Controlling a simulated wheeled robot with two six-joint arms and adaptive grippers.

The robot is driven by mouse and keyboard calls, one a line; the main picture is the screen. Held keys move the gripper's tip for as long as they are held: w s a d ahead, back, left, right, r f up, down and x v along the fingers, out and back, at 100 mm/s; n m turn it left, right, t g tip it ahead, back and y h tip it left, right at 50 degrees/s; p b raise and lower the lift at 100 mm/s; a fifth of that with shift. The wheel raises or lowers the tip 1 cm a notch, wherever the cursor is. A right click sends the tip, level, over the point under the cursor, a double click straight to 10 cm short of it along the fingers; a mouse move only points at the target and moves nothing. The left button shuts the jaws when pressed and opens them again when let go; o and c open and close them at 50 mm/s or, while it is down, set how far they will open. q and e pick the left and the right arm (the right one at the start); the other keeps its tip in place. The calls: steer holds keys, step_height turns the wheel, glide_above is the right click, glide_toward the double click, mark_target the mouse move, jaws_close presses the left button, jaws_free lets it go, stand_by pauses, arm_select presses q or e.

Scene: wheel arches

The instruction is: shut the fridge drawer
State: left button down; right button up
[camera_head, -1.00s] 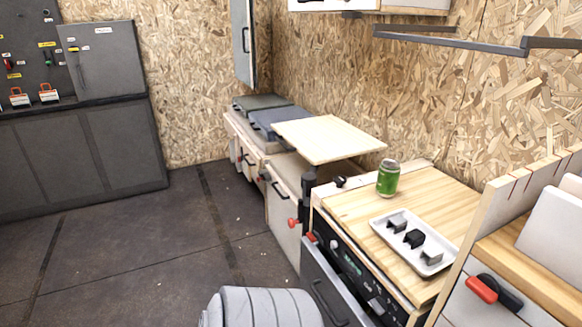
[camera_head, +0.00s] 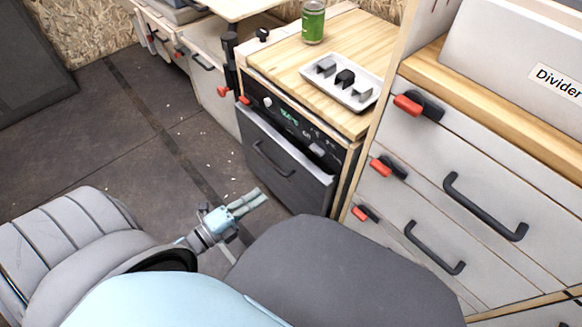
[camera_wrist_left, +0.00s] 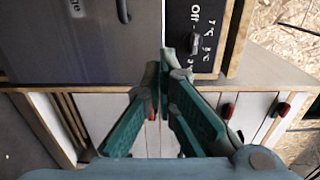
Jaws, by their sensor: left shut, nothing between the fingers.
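The fridge drawer (camera_head: 283,160) has a dark grey front with a black bar handle. It sits under a black control panel (camera_head: 290,122) with a lit green display. Its front stands out a little from the cabinet, with its top edge and right side showing. My left gripper (camera_head: 258,197) is shut and empty, in front of and below the drawer front, apart from it as far as I can tell. In the left wrist view the gripper's fingers (camera_wrist_left: 178,62) come together, with the drawer front (camera_wrist_left: 85,45) at upper left. My right gripper is not in view.
A wooden counter (camera_head: 345,45) above the fridge holds a green can (camera_head: 313,22) and a white tray (camera_head: 341,84) with small blocks. White drawers (camera_head: 420,185) with black handles and red latches stand close on the right.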

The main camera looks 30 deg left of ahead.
mark_target(302, 166)
arm_select(q)
steer(key=b+x, duration=0.3)
steer(key=x, duration=0.9)
steer(key=shift+w, duration=0.15)
steer(key=shift+w+d, duration=0.2)
steer(key=shift+w, duration=0.4)
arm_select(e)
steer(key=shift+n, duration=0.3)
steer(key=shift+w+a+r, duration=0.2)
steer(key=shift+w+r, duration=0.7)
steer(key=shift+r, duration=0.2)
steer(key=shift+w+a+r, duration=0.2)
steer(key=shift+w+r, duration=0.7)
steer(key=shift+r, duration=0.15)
